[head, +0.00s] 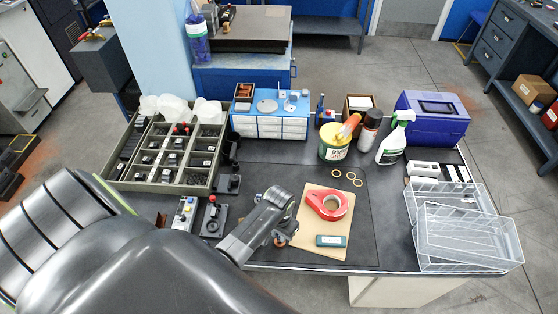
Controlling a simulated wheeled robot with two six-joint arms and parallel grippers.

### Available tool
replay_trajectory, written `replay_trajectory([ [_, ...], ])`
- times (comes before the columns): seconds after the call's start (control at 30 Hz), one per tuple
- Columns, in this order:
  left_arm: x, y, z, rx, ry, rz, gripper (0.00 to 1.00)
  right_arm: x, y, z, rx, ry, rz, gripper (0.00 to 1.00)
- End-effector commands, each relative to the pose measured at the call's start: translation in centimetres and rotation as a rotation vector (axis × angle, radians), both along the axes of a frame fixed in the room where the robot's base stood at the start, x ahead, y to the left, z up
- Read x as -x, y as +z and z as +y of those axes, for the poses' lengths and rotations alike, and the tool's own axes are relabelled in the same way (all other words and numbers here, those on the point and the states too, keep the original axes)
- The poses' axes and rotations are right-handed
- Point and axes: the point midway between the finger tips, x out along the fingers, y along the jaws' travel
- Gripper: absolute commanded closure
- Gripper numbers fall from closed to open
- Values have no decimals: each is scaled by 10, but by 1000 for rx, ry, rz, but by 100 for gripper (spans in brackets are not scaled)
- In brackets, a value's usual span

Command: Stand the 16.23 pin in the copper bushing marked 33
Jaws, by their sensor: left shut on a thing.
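My left gripper (279,241) is shut, low over the dark mat, beside the left edge of a tan board. What it holds is too small and too hidden by the fingers to identify, so I cannot tell whether it is the 16.23 pin. I cannot make out a copper bushing or any number 33; the arm and gripper cover part of the bench. My right gripper is not in view.
The mat's right part is clear.

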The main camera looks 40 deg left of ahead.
Motion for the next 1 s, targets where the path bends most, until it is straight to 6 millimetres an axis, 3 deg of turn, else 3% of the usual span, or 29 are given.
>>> replay_trajectory([
  [1.0, 0, -26, 0, 0, 0, -1, 100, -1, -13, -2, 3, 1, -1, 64],
])
